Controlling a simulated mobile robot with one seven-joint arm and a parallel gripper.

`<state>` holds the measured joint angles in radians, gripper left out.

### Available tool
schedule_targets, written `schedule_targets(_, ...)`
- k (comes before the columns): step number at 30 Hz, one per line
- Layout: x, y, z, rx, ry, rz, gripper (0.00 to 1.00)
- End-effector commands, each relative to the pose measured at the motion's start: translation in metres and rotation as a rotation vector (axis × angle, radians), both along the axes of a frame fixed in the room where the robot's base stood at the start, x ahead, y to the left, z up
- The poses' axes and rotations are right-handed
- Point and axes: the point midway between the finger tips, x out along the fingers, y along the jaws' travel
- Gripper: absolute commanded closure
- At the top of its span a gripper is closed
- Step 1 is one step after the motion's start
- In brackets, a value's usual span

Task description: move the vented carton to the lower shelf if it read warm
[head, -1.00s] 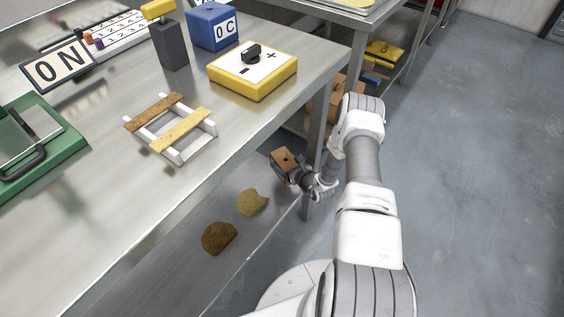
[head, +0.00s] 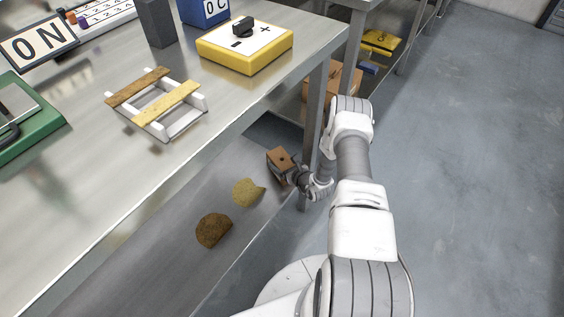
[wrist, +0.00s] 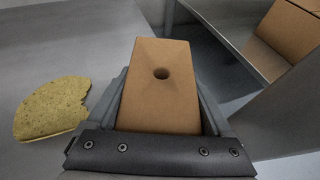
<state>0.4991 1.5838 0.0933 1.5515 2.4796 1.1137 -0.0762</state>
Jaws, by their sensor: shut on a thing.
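The vented carton (head: 281,158) is a small brown box with one round hole in its top face. It also shows in the wrist view (wrist: 158,101), upright between the two fingers. My gripper (head: 291,172) is shut on the carton. The wrist view shows the gripper (wrist: 165,110) with a finger along each side of the box. The carton is at the lower shelf (head: 160,235), near its right end, under the steel table top. I cannot tell whether its base touches the shelf.
A yellowish chip-like piece (head: 246,192) and a brown one (head: 213,230) lie on the lower shelf, left of the carton. A table leg (head: 313,130) stands close by my arm. Larger cardboard boxes (head: 345,82) are beyond it. A yellow dial box (head: 245,50) and a white rack (head: 160,105) stand on the table top.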

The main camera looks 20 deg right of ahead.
Motion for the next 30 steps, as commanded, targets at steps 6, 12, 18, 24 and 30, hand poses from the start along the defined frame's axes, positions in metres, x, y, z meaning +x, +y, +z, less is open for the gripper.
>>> schedule_targets(6,0.001,0.000,0.001,0.000,-0.002,0.000,0.97)
schedule_targets(12,0.001,0.000,0.000,0.000,-0.002,-0.001,0.97)
schedule_targets(18,0.000,0.000,-0.005,0.001,-0.001,0.000,0.97)
schedule_targets(24,0.000,0.000,-0.008,0.000,-0.002,-0.001,0.97)
schedule_targets(30,0.001,-0.001,-0.011,0.000,-0.002,-0.001,0.06)
